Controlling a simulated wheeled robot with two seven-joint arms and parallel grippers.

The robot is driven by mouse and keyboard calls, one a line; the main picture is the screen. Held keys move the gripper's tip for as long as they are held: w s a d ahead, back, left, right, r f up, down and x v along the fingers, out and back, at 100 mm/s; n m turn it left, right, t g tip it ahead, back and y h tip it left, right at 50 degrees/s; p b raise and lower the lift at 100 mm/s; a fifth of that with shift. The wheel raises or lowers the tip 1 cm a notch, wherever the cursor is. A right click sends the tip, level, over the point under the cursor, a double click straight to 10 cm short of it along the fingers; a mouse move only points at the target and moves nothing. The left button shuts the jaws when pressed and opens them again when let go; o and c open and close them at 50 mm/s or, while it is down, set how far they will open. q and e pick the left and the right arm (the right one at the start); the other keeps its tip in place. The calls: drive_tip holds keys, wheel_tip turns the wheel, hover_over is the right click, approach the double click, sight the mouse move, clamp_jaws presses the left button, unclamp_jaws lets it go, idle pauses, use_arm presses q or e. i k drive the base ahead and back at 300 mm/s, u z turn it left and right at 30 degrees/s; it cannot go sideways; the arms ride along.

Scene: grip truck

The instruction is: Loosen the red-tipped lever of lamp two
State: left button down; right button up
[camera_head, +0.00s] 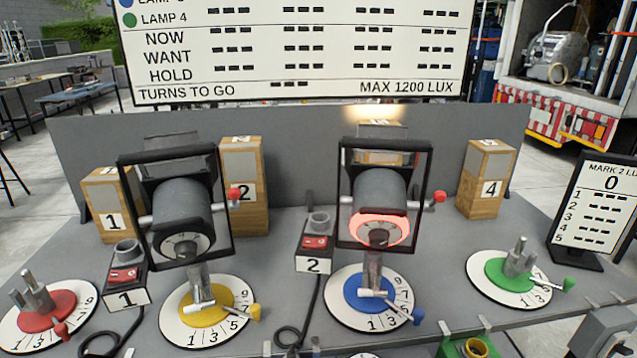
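Two dark lamps in black frames stand on the grey table. The right lamp (379,196), beside the switch box marked 2 (315,256), stands over a blue-centred dial (352,317); I take it as lamp two. Its red-tipped lever (438,197) sticks out to the right of its frame. Its front lower rim glows red, and a warm glow shows on the panel behind it. The left lamp (182,202) stands over a yellow-centred dial and has its own red-tipped lever (234,194). Neither of my grippers is in view.
Numbered wooden blocks (488,180) stand behind the lamps. A red dial (45,312) and a green dial (510,279) hold grey pegs. A score sign (600,210) stands at right. Black cables (125,325) lie near the front. A grey panel (300,150) closes the back.

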sight(439, 196)
drive_tip(key=k, duration=0.5)
drive_tip(key=u, duration=1)
drive_tip(key=i, duration=0.7)
drive_tip(key=z, duration=1.1)
